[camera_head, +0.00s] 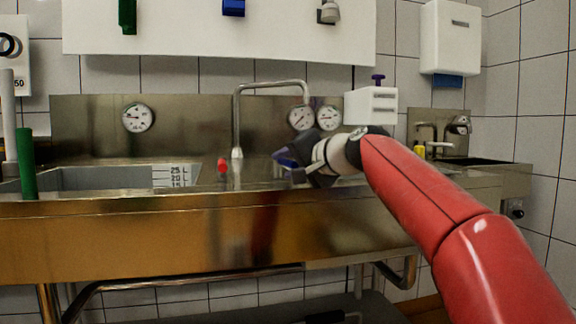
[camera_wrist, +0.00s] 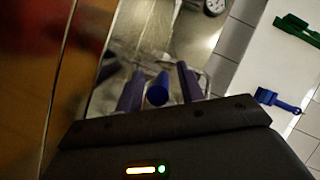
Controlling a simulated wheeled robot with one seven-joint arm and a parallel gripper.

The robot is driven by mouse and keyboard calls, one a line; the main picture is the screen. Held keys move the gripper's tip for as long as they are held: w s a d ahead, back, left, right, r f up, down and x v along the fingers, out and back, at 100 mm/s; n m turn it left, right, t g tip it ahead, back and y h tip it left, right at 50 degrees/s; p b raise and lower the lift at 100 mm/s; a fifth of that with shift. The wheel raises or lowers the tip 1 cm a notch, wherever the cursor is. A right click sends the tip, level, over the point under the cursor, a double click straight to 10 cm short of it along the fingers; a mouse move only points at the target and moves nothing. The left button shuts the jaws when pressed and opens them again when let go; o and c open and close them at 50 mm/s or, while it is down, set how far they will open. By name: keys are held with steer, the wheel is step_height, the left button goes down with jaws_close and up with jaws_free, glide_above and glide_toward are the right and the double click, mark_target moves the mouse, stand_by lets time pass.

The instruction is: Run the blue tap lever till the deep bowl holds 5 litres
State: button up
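The blue tap lever (camera_wrist: 157,91) shows as a round blue end between the two fingers of my gripper (camera_wrist: 158,88) in the wrist view. Gaps seem to show on both sides of it, so the fingers look open around it. In the head view my gripper (camera_head: 284,160) is at the sink's back, right of the red lever (camera_head: 221,166). The tap spout (camera_head: 270,85) arches up and over to the right. A sunken basin (camera_head: 100,178) at left carries marks of 25, 20 and 15 L. Its floor and any water level are hidden. I cannot see water running.
Round dials (camera_head: 138,117) sit on the steel splashback. A green upright handle (camera_head: 26,160) stands at the left. A white box (camera_head: 371,106) stands behind my wrist. A smaller sink with a tap (camera_head: 455,126) is at the right. The steel front edge (camera_head: 150,205) runs below my arm.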

steer(key=b+v, duration=0.1)
steer(key=v, duration=0.6)
steer(key=shift+s+d+b, duration=0.25)
steer(key=shift+d+b, duration=0.05)
